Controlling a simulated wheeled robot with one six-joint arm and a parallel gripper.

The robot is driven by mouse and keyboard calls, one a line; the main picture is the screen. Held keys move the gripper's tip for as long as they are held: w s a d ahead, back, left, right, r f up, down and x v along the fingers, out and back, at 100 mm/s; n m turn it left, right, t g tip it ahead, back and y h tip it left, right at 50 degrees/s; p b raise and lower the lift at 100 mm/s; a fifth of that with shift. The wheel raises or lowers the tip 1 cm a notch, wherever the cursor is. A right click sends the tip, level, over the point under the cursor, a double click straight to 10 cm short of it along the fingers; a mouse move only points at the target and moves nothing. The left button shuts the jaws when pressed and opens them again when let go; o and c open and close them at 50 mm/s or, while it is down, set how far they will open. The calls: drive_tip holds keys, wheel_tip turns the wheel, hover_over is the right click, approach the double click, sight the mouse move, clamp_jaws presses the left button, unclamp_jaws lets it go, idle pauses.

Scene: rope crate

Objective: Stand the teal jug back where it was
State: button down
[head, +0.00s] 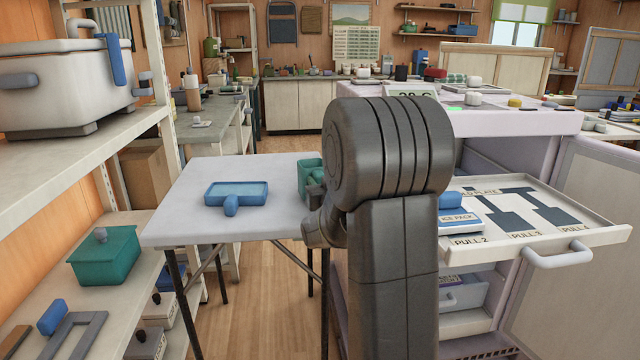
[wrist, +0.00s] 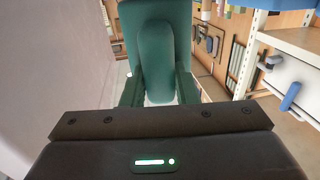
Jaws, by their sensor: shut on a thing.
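The teal jug (head: 309,172) shows at the right side of the white folding table (head: 180,225), partly hidden behind my arm. In the wrist view the jug (wrist: 155,25) fills the upper middle, its thick rounded handle facing the camera. My gripper (wrist: 158,92) is shut on the jug at its handle. In the head view my gripper is mostly hidden by my arm. I cannot tell whether the jug's base touches the table.
A blue shallow pan (head: 236,193) with a stubby handle lies on the table left of the jug. An open drawer (head: 590,238) with an ice pack (head: 457,217) juts out at right. Shelves at left hold a teal lidded box (head: 103,258). The table's front left is clear.

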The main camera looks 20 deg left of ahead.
drive_tip(key=shift+f+b, duration=0.55)
drive_tip(key=c, duration=1.1)
unclamp_jaws()
drive_tip(key=shift+o, duration=0.2)
drive_tip(key=p+v, duration=0.2)
drive_tip(key=v, duration=1.1)
drive_tip(key=shift+s+d, duration=0.3)
